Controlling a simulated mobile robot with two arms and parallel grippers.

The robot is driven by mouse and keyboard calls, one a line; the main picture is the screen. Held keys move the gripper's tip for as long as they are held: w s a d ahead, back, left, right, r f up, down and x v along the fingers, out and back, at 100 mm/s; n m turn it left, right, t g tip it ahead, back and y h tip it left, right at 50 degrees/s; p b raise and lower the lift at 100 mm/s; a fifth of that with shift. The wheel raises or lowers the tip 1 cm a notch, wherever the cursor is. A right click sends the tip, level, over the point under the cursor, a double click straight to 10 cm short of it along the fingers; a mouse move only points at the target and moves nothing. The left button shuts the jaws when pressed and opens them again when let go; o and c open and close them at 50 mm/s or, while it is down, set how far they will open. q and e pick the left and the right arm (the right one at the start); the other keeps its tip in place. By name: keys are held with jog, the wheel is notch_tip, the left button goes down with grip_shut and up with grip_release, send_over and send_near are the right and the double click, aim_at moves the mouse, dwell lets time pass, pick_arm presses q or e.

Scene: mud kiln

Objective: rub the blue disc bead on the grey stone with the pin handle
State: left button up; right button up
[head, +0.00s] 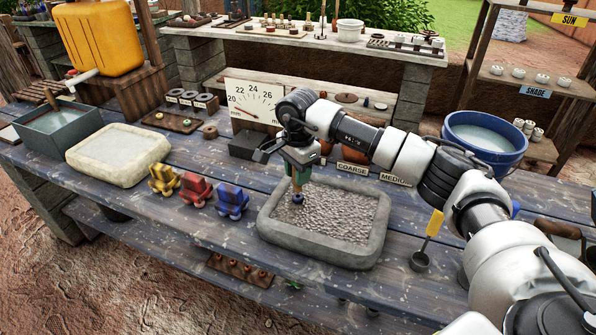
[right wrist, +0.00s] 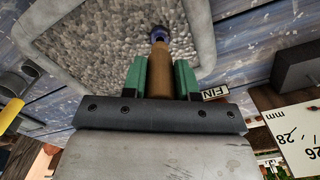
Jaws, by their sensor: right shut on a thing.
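The grey stone (head: 375,225) is a rough, pebbly slab with a pale raised rim, lying on the blue-grey bench. My right gripper (head: 298,170) is over its left part, pointing down, with green fingers shut on the brown pin handle (right wrist: 160,72). The blue disc bead (head: 298,199) is at the handle's lower end, over the rough surface; it also shows in the right wrist view (right wrist: 158,34). I cannot tell whether the bead touches the stone. My left gripper is not in view.
A yellow, a red and a blue stand (head: 231,200) are left of the stone. Beyond them are a smooth pale slab (head: 118,150) and a water trough (head: 55,128). A dial gauge (head: 252,103) stands behind, and a blue bucket (head: 485,140) behind right.

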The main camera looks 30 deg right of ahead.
jog(key=shift+f+b, duration=0.75)
jog(key=shift+f, duration=0.3)
dwell(1.0)
jog(key=shift+s+d, duration=1.2)
jog(key=shift+s, duration=0.25)
jog(key=shift+s+d+f, duration=0.15)
jog(key=shift+s+d, duration=1.15)
jog(key=shift+s, duration=0.3)
